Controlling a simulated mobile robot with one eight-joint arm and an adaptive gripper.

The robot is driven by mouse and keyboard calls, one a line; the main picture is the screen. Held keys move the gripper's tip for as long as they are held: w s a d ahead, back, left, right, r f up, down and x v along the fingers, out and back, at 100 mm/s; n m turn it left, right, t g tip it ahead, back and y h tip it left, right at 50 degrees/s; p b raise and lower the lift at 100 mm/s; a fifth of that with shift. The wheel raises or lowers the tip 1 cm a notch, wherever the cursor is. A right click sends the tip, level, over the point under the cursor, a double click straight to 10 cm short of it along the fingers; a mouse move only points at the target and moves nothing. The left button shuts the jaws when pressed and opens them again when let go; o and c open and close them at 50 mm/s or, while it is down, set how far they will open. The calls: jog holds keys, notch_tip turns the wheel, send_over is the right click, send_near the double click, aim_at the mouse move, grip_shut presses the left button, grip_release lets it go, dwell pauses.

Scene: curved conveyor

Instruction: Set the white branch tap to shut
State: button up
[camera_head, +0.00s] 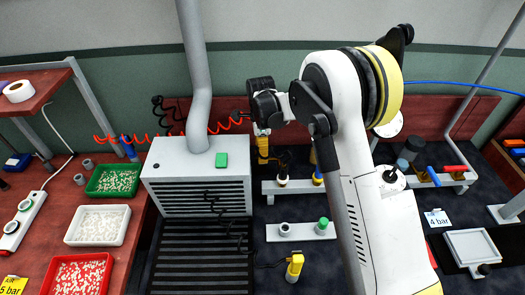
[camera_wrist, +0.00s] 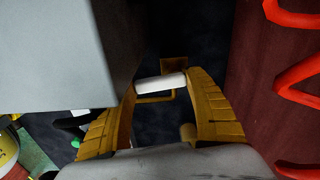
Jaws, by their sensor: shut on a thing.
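The white tap handle (camera_wrist: 162,87) shows in the wrist view as a short pale bar, tilted slightly up to the right. My gripper (camera_wrist: 160,95) has its two yellow fingers around this bar, one at each end, and is shut on it. A yellow frame-like part lies just behind the bar. In the head view my gripper (camera_head: 262,112) is beside the back right of the grey vented box. The tap is small and largely covered there, and its valve body and any open or shut mark cannot be made out.
The grey vented box (camera_head: 198,182) stands close left of my gripper; its wall (camera_wrist: 65,50) fills the wrist view's upper left. A red coiled hose (camera_wrist: 295,75) runs close on the right.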

jog(key=shift+a+m, duration=0.1)
jog(key=shift+m, duration=0.4)
jog(key=o, duration=1.2)
jog(key=shift+c, duration=0.2)
notch_tip(320, 180, up, 12)
